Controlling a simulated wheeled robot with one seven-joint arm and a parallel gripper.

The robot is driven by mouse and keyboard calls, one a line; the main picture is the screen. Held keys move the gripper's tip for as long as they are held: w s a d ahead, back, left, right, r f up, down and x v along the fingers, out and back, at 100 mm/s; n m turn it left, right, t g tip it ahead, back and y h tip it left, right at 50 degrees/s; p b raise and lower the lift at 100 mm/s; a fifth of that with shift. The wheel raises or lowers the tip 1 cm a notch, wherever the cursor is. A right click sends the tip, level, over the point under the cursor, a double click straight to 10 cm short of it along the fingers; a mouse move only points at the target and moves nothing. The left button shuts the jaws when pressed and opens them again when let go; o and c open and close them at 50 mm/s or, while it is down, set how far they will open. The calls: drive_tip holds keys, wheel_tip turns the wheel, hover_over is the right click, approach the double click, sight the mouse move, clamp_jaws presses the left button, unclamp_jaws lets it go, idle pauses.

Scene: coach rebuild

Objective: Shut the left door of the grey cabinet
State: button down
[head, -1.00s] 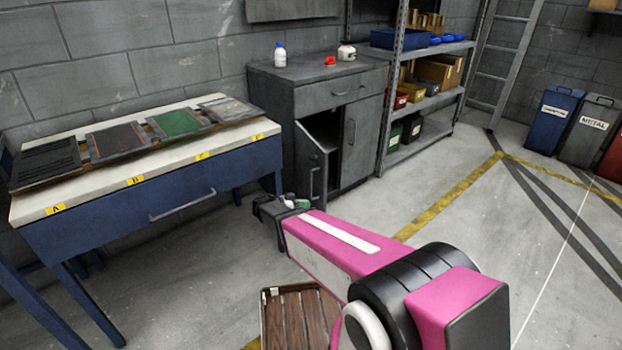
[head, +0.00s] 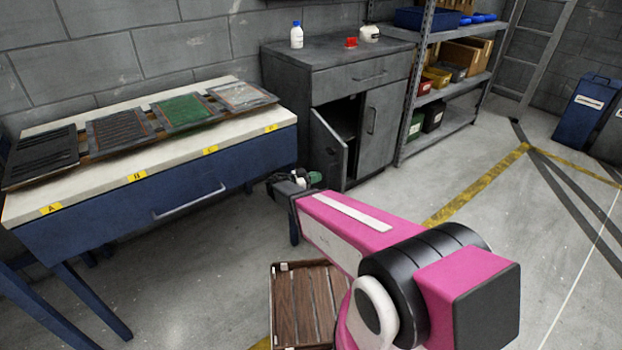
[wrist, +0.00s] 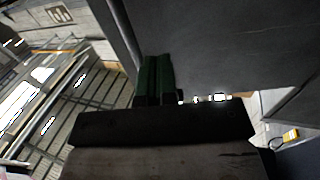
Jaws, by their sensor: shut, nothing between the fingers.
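The grey cabinet (head: 286,98) stands against the wall in the head view, with a drawer above two doors. Its left door (head: 323,138) stands ajar, swung out toward me, with a dark opening behind it. Its right door (head: 385,122) is closed. My gripper (head: 314,178) is low in front of the left door, and its green fingers overlap the door's lower part in the picture. I cannot tell whether they touch it. In the wrist view my gripper (wrist: 153,80) is shut and empty, beside a large dark grey panel (wrist: 220,45) that I cannot surely identify.
A blue workbench (head: 130,215) with panels on top stands left of the cabinet. A shelf rack (head: 455,87) stands to its right. A brown slatted crate (head: 305,305) lies on the floor below my arm. A bottle (head: 297,37) stands on the cabinet.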

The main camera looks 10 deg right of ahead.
sight(334, 173)
drive_tip(key=shift+x, duration=2.9)
